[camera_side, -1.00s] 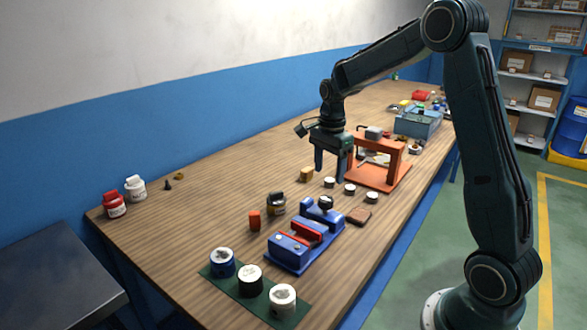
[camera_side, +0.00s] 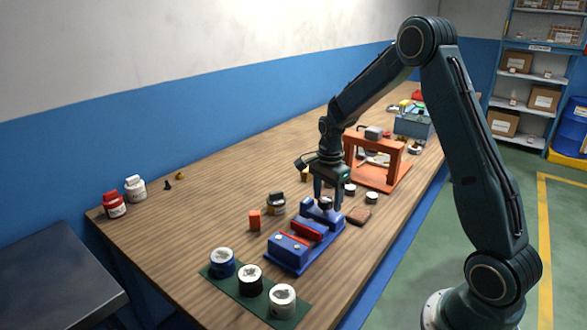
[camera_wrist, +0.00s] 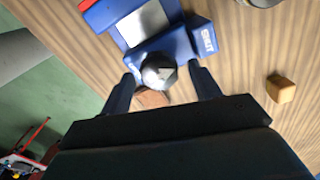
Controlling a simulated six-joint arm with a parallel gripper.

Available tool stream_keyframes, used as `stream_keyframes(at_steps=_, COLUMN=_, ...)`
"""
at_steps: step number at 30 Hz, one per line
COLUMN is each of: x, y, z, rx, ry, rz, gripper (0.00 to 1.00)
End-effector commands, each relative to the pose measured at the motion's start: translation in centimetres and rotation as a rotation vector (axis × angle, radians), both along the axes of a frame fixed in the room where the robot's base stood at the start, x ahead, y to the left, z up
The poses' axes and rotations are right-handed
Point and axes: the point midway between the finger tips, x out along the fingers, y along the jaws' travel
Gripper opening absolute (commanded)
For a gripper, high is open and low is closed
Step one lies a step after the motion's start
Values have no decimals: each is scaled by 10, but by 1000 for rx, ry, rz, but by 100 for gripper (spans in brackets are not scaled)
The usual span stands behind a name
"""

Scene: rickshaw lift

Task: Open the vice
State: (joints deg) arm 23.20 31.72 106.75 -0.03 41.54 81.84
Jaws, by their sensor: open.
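The blue vice (camera_side: 303,243) stands on the wooden bench, with a red bar-shaped part (camera_side: 305,233) on top. A dark round knob (camera_side: 325,203) sits at its far end. My gripper (camera_side: 327,200) is over that end, fingers pointing down. In the wrist view the vice (camera_wrist: 150,30) is at the top, with lettering on its blue end. The knob (camera_wrist: 159,71) lies between the two fingers of my gripper (camera_wrist: 163,85). The fingers are apart, one on each side of the knob, and I cannot tell whether they touch it.
A brown block (camera_side: 359,216) lies right of the vice. Several lidded pots stand on a green mat (camera_side: 262,299) in front. An orange frame (camera_side: 387,172) stands behind.

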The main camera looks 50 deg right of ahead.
Motion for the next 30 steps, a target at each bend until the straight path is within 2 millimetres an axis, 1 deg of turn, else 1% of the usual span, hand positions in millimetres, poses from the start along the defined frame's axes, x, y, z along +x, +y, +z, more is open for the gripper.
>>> stream_keyframes(at_steps=1, x=0, y=0, z=0, rx=0, ry=0, rz=0, gripper=62)
stream_keyframes(at_steps=5, x=0, y=0, z=0, rx=0, ry=0, rz=0, gripper=37)
stream_keyframes(at_steps=6, x=0, y=0, z=0, rx=0, ry=0, rz=0, gripper=29)
stream_keyframes(at_steps=8, x=0, y=0, z=0, rx=0, ry=0, rz=0, gripper=17)
stream_keyframes(at_steps=20, x=0, y=0, z=0, rx=0, ry=1, rz=43, gripper=18)
stream_keyframes(at_steps=26, x=1, y=0, z=0, rx=-1, ry=0, rz=137, gripper=18)
stream_keyframes(at_steps=30, x=1, y=0, z=1, rx=-1, ry=0, rz=236, gripper=18)
